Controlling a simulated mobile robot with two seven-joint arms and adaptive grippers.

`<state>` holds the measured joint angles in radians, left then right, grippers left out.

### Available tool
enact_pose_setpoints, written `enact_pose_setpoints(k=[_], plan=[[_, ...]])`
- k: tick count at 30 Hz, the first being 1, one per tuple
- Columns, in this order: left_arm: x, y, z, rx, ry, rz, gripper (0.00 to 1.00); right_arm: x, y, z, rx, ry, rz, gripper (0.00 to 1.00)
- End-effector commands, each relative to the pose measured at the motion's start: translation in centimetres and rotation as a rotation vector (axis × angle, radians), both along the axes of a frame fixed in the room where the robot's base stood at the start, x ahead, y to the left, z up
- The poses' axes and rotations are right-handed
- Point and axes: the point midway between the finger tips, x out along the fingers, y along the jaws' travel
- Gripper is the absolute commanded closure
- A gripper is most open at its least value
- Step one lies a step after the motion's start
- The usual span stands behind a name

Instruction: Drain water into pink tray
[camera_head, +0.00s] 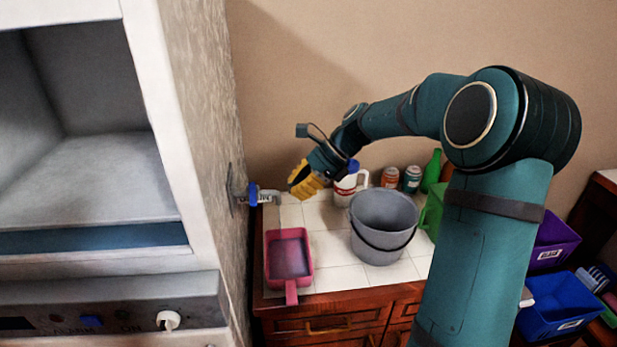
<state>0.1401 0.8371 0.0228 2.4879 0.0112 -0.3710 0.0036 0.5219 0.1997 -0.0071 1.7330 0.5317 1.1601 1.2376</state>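The pink tray (272,279) lies on the white tiled counter at its left end, with a dark inner floor and a handle pointing to the front. A small tap (266,197) with a blue part sticks out from the wall on the left, above and behind the tray. I cannot make out any water. My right gripper (303,181) has yellow fingers and hangs just right of the tap, with a small gap in the picture. Whether its fingers are open or shut is unclear. My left gripper is not in view.
A grey bucket (384,212) stands right of the tray. A white oven-like cabinet (160,130) fills the left. Purple and blue bins (553,305) stand at lower right.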

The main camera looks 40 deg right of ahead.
Motion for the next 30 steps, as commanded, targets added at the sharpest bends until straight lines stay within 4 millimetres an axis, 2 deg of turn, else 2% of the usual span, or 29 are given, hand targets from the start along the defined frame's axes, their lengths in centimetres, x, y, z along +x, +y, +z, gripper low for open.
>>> enact_pose_setpoints(k=[5,12,18,30], plan=[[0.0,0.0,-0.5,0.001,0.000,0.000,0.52,1.1,2.3,-2.6,0.002,0.002,0.001,1.00],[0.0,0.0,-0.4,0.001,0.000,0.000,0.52,2.5,5.0,-2.6,0.000,-0.001,0.002,1.00],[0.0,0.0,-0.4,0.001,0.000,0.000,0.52,2.9,5.8,-2.6,-0.001,0.000,-0.001,1.00],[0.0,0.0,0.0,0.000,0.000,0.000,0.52,3.0,6.2,-2.4,0.000,0.001,0.001,1.00]])
